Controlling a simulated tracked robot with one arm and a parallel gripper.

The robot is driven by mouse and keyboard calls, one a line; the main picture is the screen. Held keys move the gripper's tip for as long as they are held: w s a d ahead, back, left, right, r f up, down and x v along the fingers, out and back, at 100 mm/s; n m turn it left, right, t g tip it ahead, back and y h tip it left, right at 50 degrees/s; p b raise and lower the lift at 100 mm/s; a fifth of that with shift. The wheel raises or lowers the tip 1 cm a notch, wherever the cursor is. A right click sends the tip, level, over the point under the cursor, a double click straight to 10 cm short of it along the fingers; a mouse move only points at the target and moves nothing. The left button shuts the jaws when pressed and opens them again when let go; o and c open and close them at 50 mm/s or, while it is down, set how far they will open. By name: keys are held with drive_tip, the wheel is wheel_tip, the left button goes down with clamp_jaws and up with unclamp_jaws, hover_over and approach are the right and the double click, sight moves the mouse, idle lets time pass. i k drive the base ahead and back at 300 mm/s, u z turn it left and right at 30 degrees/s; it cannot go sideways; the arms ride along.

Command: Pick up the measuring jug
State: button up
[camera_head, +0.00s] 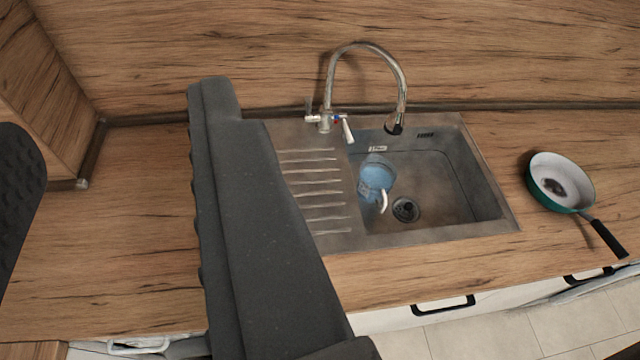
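The measuring jug (376,175) is a small blue see-through vessel with a white handle. It sits in the sink basin, at its left side, near the drain, and appears tilted. My gripper (115,110) shows as two dark grey fingers, one at the left edge and a large one left of centre. They are wide apart with only bare worktop and wall seen between them. The jug is to the right of both fingers, outside the gap. The near finger covers part of the drainboard's left side.
The steel sink (440,240) has a ribbed drainboard on its left. A tall curved tap (368,45) rises behind the basin, its spout over the back of it. A frying pan (560,183) lies on the worktop at right. The worktop left of the sink is clear; a wooden cabinet (45,90) stands at far left.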

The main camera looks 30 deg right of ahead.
sight(377, 175)
drive_tip(key=u, duration=2.3)
drive_tip(key=k, duration=1.45)
drive_tip(key=z, duration=2.35)
drive_tip(key=i, duration=1.05)
